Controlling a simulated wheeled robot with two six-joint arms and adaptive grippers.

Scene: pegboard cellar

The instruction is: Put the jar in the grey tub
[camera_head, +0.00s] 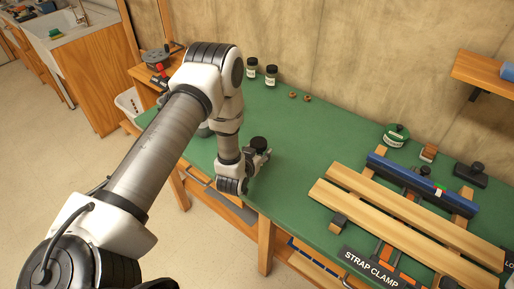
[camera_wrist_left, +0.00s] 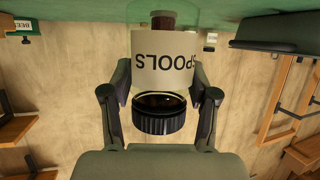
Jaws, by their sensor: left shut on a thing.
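The jar (camera_wrist_left: 160,62) is clear, with a white label reading SPOOLS, reddish-brown contents and a black lid (camera_wrist_left: 160,118). It appears upside down in the left wrist view, between the fingers of my left gripper (camera_wrist_left: 160,94), which is shut on it. In the head view its black lid (camera_head: 258,143) shows above my left gripper (camera_head: 260,158), over the green bench near its front edge. I cannot tell whether the jar touches the bench. What looks like the grey tub (camera_head: 202,131) is mostly hidden behind my left arm; a dark grey side (camera_wrist_left: 280,30) shows in the wrist view. My right gripper is out of view.
Two dark-lidded jars (camera_head: 251,68) (camera_head: 271,75) and small brown rings (camera_head: 293,95) stand near the wall. Wooden boards (camera_head: 390,225), a blue bar (camera_head: 420,183) and a STRAP CLAMP sign (camera_head: 371,268) fill the right side. The middle of the green bench (camera_head: 315,135) is clear.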

